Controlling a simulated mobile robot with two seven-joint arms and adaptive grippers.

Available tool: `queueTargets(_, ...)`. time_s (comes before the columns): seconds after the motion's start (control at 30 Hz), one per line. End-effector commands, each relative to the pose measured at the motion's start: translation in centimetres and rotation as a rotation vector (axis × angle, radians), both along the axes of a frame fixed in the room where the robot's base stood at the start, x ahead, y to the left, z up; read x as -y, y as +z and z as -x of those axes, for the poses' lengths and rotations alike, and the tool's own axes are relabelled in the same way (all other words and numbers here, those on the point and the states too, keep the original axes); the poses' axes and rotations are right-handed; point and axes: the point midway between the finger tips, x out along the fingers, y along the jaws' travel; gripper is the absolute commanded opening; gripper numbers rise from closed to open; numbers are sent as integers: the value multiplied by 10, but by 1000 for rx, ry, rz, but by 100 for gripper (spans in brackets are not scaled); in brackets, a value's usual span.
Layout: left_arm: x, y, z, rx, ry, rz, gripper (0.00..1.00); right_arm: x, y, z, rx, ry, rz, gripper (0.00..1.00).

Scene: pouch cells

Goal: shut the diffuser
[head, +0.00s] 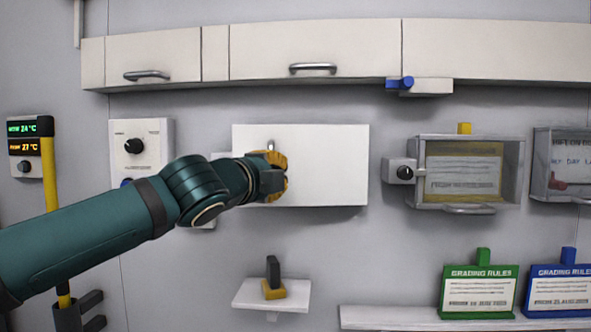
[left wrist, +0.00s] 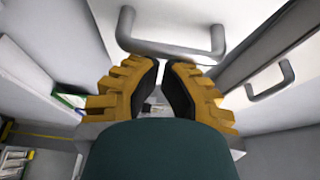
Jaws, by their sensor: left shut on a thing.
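A white flat panel, which I take to be the diffuser (head: 330,165), is on the wall in the middle of the head view. A metal handle (head: 271,145) shows near its left side, just above my fingers. My left gripper (head: 280,176) is at this handle, its yellow fingers partly hidden by the wrist. In the left wrist view, the fingers (left wrist: 163,75) nearly meet at the grey bar of a handle (left wrist: 170,50) and are shut on it. How far the panel stands from the wall is hard to tell. My right gripper is not in view.
White cupboards (head: 315,45) run above. A dial box (head: 150,135) is left of the panel; a framed case (head: 515,170) with a knob box (head: 388,170) is right. Below are a small shelf (head: 245,293) and a ledge (head: 400,318) with green (head: 480,310) and blue (head: 560,312) signs.

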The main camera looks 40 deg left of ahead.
Motion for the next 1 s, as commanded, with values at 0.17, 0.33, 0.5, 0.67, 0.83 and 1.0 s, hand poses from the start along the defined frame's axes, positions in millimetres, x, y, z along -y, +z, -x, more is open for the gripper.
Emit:
queueTargets(0.17, -17, 1, -9, -1, 5, 0, 0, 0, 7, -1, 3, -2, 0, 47)
queueTargets(0.33, -24, 0, -14, -1, 3, 0, 0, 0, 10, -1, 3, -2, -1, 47)
queueTargets(0.5, -28, 0, -16, -1, 3, -1, 0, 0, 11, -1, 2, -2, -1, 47)
queueTargets(0.67, -28, 0, -17, -1, 3, -1, 0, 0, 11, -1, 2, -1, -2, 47)
queueTargets(0.83, -28, 0, -16, -1, 3, 0, 0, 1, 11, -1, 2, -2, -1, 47)
queueTargets(1.0, -27, 0, -17, -1, 3, -1, 0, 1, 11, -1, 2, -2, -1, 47)
